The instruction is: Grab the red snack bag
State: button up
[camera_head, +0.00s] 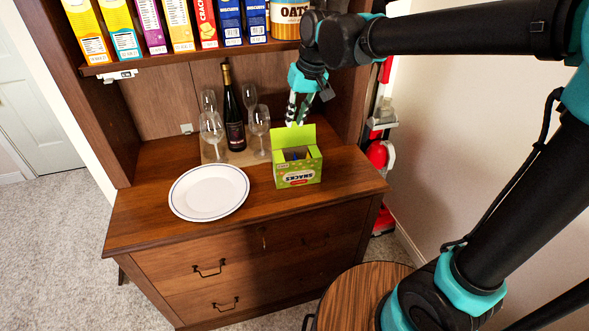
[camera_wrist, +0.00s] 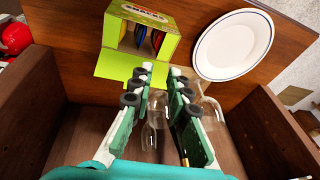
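A green snacks box (camera_head: 298,172) stands open on the hutch counter, its back flap raised. In the wrist view the box (camera_wrist: 112,66) is near the top, with thin edges of several coloured bags inside. One edge looks red (camera_wrist: 158,41), beside a blue one (camera_wrist: 140,37); most of each bag is hidden. In the head view the bags are mostly in shadow. My gripper (camera_head: 297,118) points down behind the box, above its raised flap. In the wrist view my gripper (camera_wrist: 161,76) is open, with nothing held between its fingers.
A white plate (camera_head: 209,192) lies left of the box. A dark bottle (camera_head: 233,115) and several wine glasses (camera_head: 260,121) stand close to my gripper's left. A shelf of cereal boxes (camera_head: 180,22) overhangs the counter. The hutch's right side wall is near my gripper.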

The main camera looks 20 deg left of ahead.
jog(key=shift+x, duration=8.05)
jog(key=shift+w, duration=0.1)
grip_shut()
